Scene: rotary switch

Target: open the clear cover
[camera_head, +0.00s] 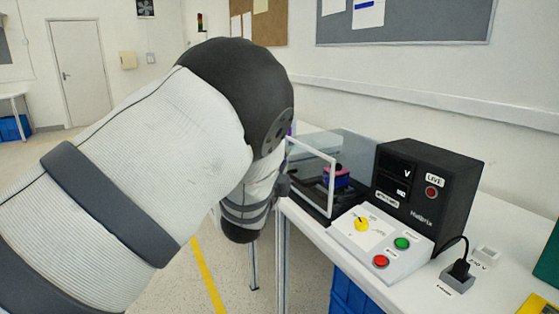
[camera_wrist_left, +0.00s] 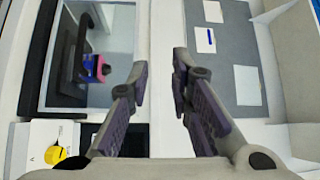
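The clear cover (camera_head: 313,158) has a white frame and stands at the left of the bench station, over a black fixture (camera_head: 318,193) with a blue and pink part (camera_head: 336,177). Its clear pane and white edge (camera_wrist_left: 143,60) also fill the left of the wrist view. My left gripper (camera_wrist_left: 160,78) is open, with its two fingers apart and nothing seen held between them. The left finger is close to the white edge; I cannot tell whether they touch. In the head view my left arm hides most of the gripper. My right gripper is out of view.
A white control panel (camera_head: 358,252) with a yellow rotary knob (camera_head: 361,224), a green button (camera_head: 402,243) and a red button (camera_head: 381,261) sits in front. A black meter box (camera_head: 437,205) stands to the right. A plugged-in cable (camera_head: 459,268) lies beside it.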

